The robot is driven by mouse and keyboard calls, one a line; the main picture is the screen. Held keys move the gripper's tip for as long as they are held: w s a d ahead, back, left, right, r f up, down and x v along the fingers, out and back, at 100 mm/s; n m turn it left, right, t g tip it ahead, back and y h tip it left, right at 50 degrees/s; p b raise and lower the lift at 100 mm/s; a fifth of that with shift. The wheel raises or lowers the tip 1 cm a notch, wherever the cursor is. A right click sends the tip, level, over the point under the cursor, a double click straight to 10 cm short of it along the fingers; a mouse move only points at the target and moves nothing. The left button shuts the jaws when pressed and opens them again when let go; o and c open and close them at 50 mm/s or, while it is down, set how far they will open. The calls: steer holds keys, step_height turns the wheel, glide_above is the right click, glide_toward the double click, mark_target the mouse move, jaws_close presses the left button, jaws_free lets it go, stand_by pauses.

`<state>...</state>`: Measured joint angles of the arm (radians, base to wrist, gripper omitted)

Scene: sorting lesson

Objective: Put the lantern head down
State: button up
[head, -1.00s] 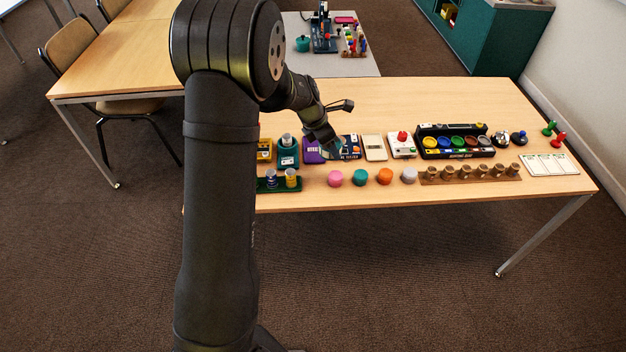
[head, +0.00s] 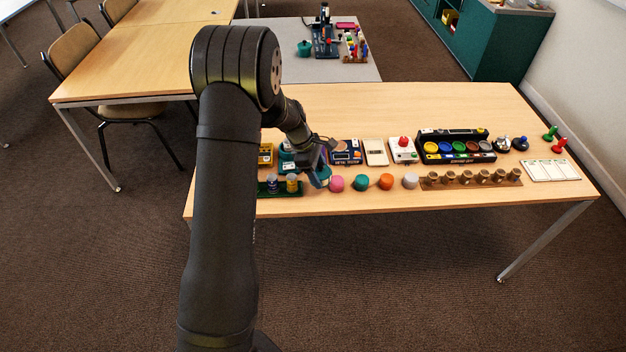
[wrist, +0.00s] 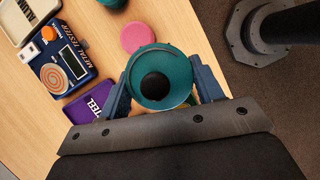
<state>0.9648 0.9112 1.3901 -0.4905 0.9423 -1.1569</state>
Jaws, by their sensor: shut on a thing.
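My gripper (head: 319,178) is shut on the lantern head (wrist: 176,66), a round teal piece with a black round middle. In the wrist view it sits between the two blue fingers (wrist: 163,84). In the head view my gripper hangs low over the front left part of the table, just left of the pink puck (head: 336,184). The arm and fingers hide most of the lantern head there. I cannot tell whether its underside touches the table.
A metal tester (wrist: 62,62) and a purple STEEL piece (wrist: 97,101) lie left of the fingers. A green tray (head: 280,190) with two small cylinders stands left of my gripper. Teal, orange and grey pucks (head: 386,182) line the front right. The table's front edge (head: 380,208) is close.

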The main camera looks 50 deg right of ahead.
steer(key=shift+w+f, duration=0.4)
steer(key=shift+w, duration=0.2)
steer(key=shift+w+f, duration=0.35)
steer(key=shift+w, duration=0.25)
steer(key=shift+f, duration=1.95)
steer(key=shift+f, duration=0.15)
steer(key=o, duration=1)
steer(key=v, duration=1.2)
steer(key=shift+r, duration=0.2)
